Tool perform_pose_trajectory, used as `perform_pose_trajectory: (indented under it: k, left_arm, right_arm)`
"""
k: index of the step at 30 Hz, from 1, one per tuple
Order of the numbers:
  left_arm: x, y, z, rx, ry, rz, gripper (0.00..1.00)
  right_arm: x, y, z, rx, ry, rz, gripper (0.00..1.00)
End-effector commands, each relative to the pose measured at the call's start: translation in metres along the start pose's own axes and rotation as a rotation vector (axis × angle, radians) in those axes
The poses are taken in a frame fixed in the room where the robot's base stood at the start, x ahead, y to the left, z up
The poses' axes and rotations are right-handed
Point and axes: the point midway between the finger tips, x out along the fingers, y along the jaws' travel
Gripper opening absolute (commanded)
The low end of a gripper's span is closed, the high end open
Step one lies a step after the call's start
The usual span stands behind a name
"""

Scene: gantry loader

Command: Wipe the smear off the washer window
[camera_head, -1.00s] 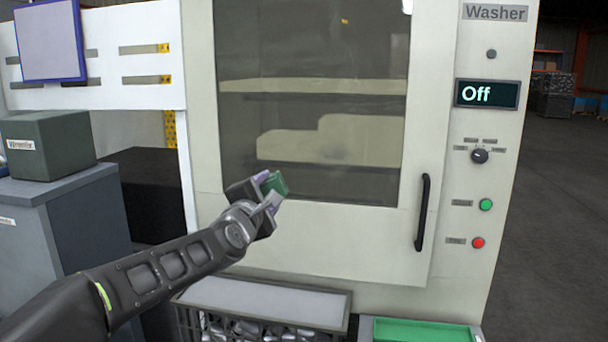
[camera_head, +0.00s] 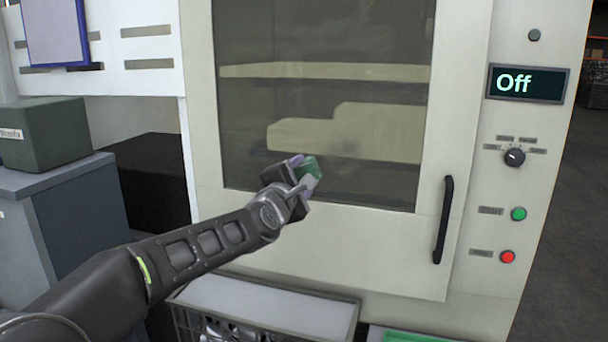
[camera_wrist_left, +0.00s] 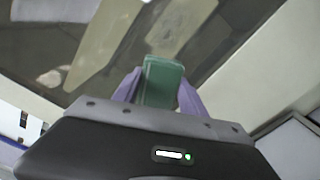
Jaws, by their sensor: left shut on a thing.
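The washer window (camera_head: 310,100) is a dark glass pane in the white washer door (camera_head: 330,235). A faint dull smudge (camera_head: 347,148) shows on the glass right of my gripper; its edges are unclear. My left gripper (camera_head: 302,180) is shut on a green block-like wiper (camera_head: 308,168), in front of the window's lower edge. In the left wrist view the green wiper (camera_wrist_left: 163,82) sits between the two purple fingers, with the glass behind it. I cannot tell whether it touches the glass. A pale spot (camera_wrist_left: 50,78) shows at left in that view. My right gripper is not in view.
A black door handle (camera_head: 443,220) stands out right of the window. The panel beyond has an "Off" display (camera_head: 527,83), a knob (camera_head: 514,157), a green button (camera_head: 518,214) and a red button (camera_head: 507,257). A basket (camera_head: 265,300) sits below. A grey cabinet (camera_head: 60,185) stands left.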

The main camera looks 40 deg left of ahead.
Motion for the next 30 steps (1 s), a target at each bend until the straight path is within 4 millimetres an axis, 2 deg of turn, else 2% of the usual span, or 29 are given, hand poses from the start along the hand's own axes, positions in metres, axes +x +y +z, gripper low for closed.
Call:
perform_pose_trajectory:
  k: [8, 21, 30]
  left_arm:
    - [0.011, -0.001, 0.000, 0.000, -0.001, 0.000, 0.17]
    - [0.053, -0.002, -0.001, 0.001, 0.000, 0.000, 0.17]
    - [0.060, -0.001, 0.000, 0.000, 0.000, -0.001, 0.17]
  right_arm:
    - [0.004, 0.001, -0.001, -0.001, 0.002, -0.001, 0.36]
    - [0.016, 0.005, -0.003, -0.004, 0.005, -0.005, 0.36]
    - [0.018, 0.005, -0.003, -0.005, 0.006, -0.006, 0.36]
